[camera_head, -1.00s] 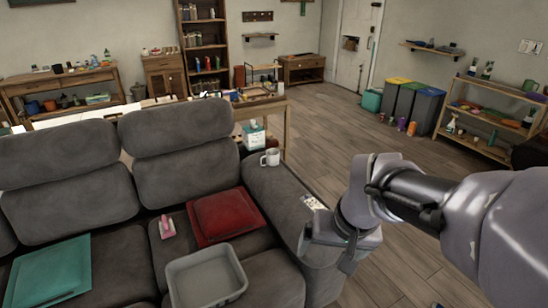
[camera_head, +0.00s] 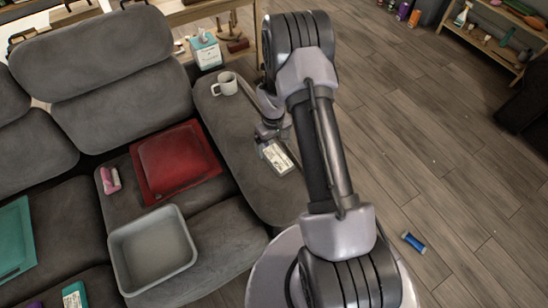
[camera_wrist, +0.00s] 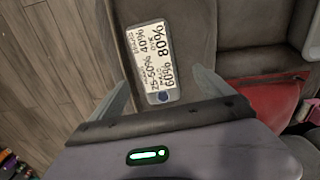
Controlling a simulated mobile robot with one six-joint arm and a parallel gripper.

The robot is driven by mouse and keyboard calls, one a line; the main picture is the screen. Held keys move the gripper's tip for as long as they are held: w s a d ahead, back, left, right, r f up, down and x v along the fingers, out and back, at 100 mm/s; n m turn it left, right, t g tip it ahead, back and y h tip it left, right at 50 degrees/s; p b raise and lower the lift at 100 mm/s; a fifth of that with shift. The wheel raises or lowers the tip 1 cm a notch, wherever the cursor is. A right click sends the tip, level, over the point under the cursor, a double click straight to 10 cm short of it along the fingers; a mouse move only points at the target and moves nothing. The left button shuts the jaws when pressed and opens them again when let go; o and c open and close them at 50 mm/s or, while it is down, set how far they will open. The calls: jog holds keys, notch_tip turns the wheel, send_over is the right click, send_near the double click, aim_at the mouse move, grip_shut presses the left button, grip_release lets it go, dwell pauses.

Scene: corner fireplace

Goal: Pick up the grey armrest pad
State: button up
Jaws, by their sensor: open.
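A small grey pad with a white printed label and a dark round button lies on the sofa's grey armrest, and I take it as the grey armrest pad (camera_head: 278,157). In the wrist view the pad (camera_wrist: 162,97) is upright in the picture, its lower end close to my gripper's body. My gripper (camera_head: 270,132) is over the armrest at the pad's far end, pointing down. In the wrist view my gripper (camera_wrist: 163,62) is open, with one finger on each side of the pad. I cannot tell how high the fingertips are above the armrest.
A red cushion (camera_head: 175,160), a pink object (camera_head: 110,180) and a grey bin (camera_head: 152,250) are on the sofa seat. A tissue box (camera_head: 205,50) stands behind. A blue cylinder (camera_head: 413,243) lies on the floor.

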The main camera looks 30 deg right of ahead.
aim_at(275, 155)
jog(key=f+b, duration=0.1)
jog(key=f, duration=0.1)
jog(key=f+b, duration=0.1)
jog(key=f, duration=0.1)
jog(key=f+b, duration=0.1)
jog(key=f, duration=0.2)
jog(key=shift+d+f, duration=0.1)
jog(key=shift+d, duration=0.25)
jog(key=c, duration=1.5)
